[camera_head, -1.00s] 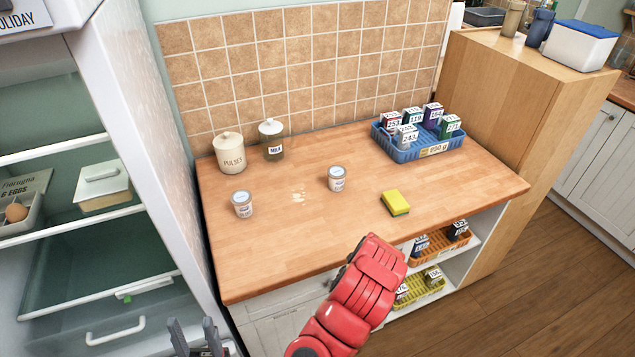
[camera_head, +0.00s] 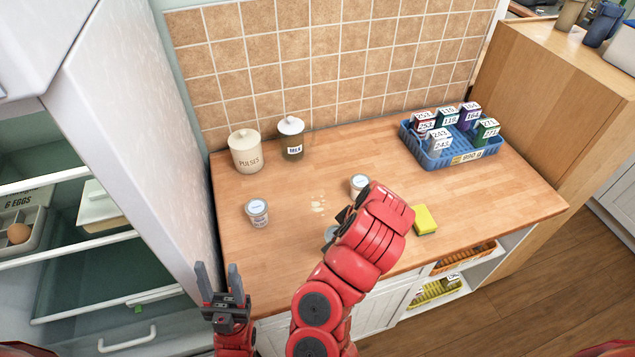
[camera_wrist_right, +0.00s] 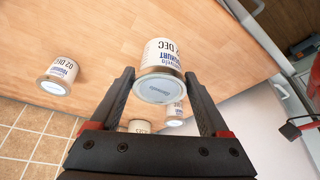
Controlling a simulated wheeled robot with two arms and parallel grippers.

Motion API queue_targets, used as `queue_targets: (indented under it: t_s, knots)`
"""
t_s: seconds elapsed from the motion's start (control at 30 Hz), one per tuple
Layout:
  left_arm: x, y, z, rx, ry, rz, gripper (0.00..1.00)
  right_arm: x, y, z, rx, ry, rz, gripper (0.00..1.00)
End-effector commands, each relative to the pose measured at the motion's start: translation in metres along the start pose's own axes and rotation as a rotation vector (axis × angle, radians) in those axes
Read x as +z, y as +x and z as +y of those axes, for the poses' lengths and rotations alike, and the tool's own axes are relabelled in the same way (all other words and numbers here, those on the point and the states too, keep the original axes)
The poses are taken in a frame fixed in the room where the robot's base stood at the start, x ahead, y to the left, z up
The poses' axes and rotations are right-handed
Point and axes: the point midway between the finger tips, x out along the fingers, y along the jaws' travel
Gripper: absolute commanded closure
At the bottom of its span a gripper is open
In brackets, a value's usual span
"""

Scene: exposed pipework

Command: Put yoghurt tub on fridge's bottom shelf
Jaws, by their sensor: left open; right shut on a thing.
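A white yoghurt tub with a pale lid (camera_wrist_right: 162,65) is between the fingers of my right gripper (camera_wrist_right: 158,76) in the right wrist view. In the head view only a little of this tub (camera_head: 330,233) shows beside my red right arm. I cannot tell whether it touches the counter. Another tub (camera_head: 257,212) stands at the left of the counter, and one more (camera_head: 360,184) stands behind my right arm. My left gripper (camera_head: 216,268) is open and empty in front of the fridge side. The open fridge (camera_head: 130,110) is at the left; its lower glass shelf (camera_head: 75,314) is above a drawer.
The lower fridge shelf looks mostly clear.

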Motion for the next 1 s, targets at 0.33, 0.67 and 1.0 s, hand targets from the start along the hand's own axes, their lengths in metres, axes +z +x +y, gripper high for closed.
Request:
queue_targets:
  t_s: [0.33, 0.67, 1.0]
  knots:
    - [0.004, -0.023, 0.001, 0.000, 0.000, -0.001, 0.50, -0.026, 0.021, 0.035, 0.003, 0.001, -0.002, 0.83]
    - [0.007, -0.042, 0.002, 0.000, 0.000, 0.000, 0.50, -0.068, 0.043, 0.083, 0.008, -0.001, -0.006, 0.83]
    - [0.005, -0.032, 0.002, 0.000, 0.000, 0.000, 0.50, -0.096, 0.053, 0.109, 0.004, -0.001, -0.003, 0.83]
